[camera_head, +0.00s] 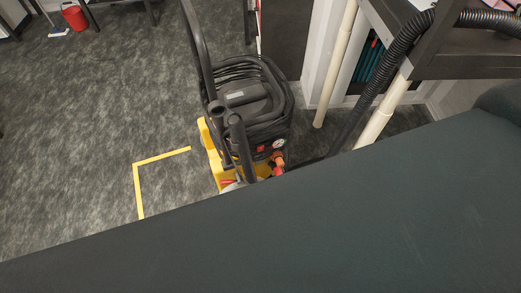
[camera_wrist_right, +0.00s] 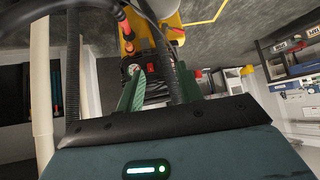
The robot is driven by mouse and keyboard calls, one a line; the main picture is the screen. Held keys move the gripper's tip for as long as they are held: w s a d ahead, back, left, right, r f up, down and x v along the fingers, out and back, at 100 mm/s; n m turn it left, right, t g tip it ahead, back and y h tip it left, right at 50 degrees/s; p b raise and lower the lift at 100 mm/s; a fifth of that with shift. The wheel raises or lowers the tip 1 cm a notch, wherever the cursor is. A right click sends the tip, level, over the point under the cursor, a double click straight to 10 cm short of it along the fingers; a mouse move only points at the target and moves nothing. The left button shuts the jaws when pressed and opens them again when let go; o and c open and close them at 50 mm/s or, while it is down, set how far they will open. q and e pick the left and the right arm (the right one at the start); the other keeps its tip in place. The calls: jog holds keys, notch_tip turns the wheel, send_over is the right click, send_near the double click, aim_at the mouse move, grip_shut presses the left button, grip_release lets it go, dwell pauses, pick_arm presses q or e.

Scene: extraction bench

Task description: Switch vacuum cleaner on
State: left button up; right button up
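The vacuum cleaner (camera_head: 243,93) stands on the floor in the upper middle of the head view. It has a black top with a coiled hose or cable, a tall handle and a yellow lower part. A red switch (camera_head: 261,149) and a round dial (camera_head: 278,143) are on its near side. In the right wrist view the vacuum appears inverted, with the red switch (camera_wrist_right: 150,69) ahead of my gripper. My right gripper (camera_wrist_right: 161,78) has its green fingers apart, with nothing visibly held; contact with the switch cannot be told. My left gripper is not in view.
A black corrugated hose (camera_head: 385,75) hangs from a dark table (camera_head: 470,65) with pale legs at the right. In the wrist view a black tube (camera_wrist_right: 165,55) crosses close to my right finger. Yellow tape (camera_head: 137,185) marks open floor at the left.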

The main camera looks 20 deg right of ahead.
jog(key=shift+d, duration=0.1)
grip_shut()
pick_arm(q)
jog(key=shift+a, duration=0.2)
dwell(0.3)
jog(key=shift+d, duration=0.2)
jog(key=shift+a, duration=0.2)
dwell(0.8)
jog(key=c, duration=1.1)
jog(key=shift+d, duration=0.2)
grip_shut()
